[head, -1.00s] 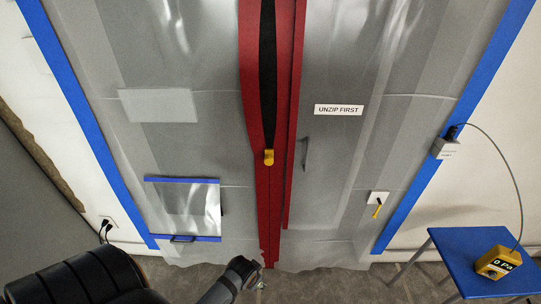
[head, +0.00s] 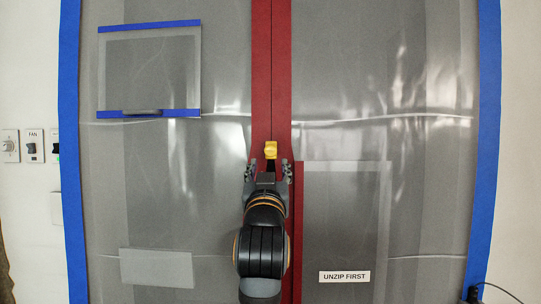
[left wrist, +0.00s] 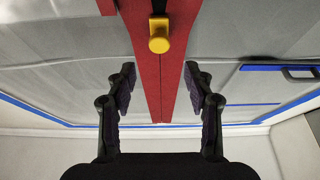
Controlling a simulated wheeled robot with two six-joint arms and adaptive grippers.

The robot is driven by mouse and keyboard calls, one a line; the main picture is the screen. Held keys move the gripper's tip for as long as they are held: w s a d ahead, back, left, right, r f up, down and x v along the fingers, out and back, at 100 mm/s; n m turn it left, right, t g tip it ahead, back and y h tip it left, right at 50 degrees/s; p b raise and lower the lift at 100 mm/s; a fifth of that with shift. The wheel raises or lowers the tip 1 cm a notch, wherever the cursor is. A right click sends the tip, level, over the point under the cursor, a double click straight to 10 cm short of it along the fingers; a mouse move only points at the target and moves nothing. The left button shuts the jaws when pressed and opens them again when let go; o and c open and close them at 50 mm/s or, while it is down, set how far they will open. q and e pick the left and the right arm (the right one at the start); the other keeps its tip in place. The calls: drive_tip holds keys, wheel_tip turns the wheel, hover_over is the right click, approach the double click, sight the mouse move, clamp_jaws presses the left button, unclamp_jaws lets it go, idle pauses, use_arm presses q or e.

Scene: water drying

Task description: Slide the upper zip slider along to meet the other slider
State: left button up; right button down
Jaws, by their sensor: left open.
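The upper zip slider (head: 271,150), a yellow tab, sits on the red zip strip (head: 271,60) of the grey plastic sheet. Above it the two red halves meet along a thin line. My left gripper (head: 268,166) is open just below the slider, with a finger on each side of the strip. In the left wrist view the yellow slider (left wrist: 159,35) lies beyond the open fingertips (left wrist: 159,72), roughly centred between them. The fingers do not grip it. My left arm hides the zip below. The lower slider and my right gripper are not in view now.
A blue-taped clear panel (head: 150,65) with a dark handle is at the upper left. A label reading "UNZIP FIRST" (head: 344,277) is at the lower right. Blue tape (head: 485,150) edges the sheet. Wall switches (head: 33,146) are at the left.

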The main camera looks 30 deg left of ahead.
sight(271, 151)
use_arm(q)
drive_tip(key=p+x, duration=0.4)
drive_tip(key=x, duration=0.5)
drive_tip(key=shift+w+a+r, duration=0.1)
drive_tip(key=shift+w, duration=0.05)
drive_tip(key=shift+w+a+r, duration=0.1)
drive_tip(key=shift+w+a, duration=0.1)
drive_tip(key=shift+w, duration=0.25)
drive_tip(key=shift+c, duration=0.2)
clamp_jaws()
